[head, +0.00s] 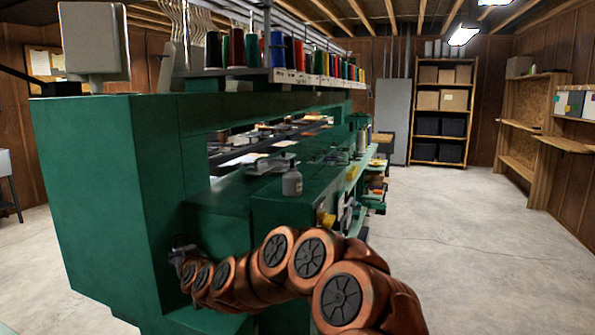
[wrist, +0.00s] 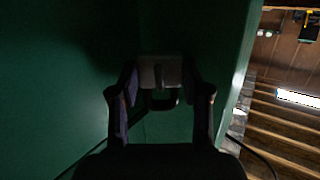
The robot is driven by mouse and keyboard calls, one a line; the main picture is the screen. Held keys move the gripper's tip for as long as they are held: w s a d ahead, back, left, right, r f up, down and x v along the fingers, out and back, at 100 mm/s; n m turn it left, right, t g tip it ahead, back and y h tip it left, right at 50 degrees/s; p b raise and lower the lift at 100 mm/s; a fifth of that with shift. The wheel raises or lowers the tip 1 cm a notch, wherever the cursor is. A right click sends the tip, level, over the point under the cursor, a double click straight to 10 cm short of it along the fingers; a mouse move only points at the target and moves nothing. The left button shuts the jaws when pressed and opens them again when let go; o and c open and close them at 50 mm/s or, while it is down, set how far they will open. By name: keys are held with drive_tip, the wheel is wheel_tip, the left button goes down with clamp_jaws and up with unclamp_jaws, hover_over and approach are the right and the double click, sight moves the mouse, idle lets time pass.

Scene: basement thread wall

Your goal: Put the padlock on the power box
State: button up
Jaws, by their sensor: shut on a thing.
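My gripper (wrist: 160,88) is shut on the padlock (wrist: 160,70), a small pale grey block with a dark loop below it, seen dim between the two fingers in the wrist view. In the head view my gripper (head: 180,247) is low against the green machine's near side, and the padlock cannot be made out there. A grey box (head: 93,40) stands on top of the green machine at the upper left; I cannot tell for certain whether it is the power box. My gripper is well below it.
The large green machine (head: 100,170) fills the left and middle, with thread spools (head: 300,57) along its top. Shelves (head: 440,110) stand at the back. The concrete floor (head: 480,245) at right is clear.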

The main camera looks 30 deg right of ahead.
wheel_tip(320, 180, up, 24)
drive_tip(key=p, duration=2.2)
drive_tip(key=shift+a, duration=0.4)
drive_tip(key=shift+f, duration=0.2)
drive_tip(key=s+d+r+y, duration=0.1)
drive_tip(key=s+d+r, duration=0.2)
drive_tip(key=s+d, duration=0.7)
drive_tip(key=s+d+r+n+y, duration=0.1)
drive_tip(key=s+d+r, duration=0.2)
drive_tip(key=s+d, duration=0.8)
drive_tip(key=s+d+r+n+y, duration=0.1)
drive_tip(key=s+d+r, duration=0.2)
drive_tip(key=s+d, duration=0.7)
drive_tip(key=d, duration=0.3)
drive_tip(key=shift+s+d+r, duration=0.2)
drive_tip(key=shift+d+r, duration=0.15)
